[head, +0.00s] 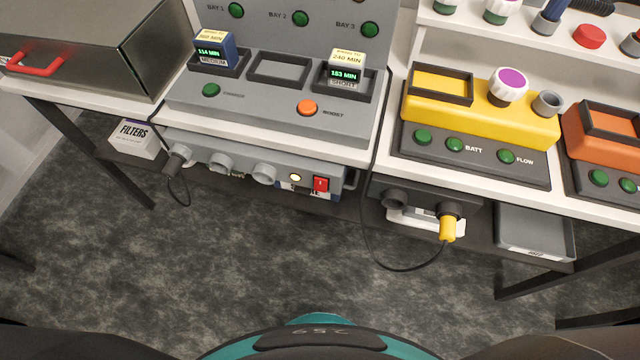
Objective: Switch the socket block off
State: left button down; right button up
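The grey socket block (240,168) is mounted under the front edge of the middle bench. It has several round sockets on its face. Neither of my grippers is in view.
A darker socket unit (395,198) with a yellow plug (447,229) hangs under the right bench. Its cable loops down between the benches. A grey tray (535,232) is at the right, a filters box (135,138) at the left. The floor in front is clear.

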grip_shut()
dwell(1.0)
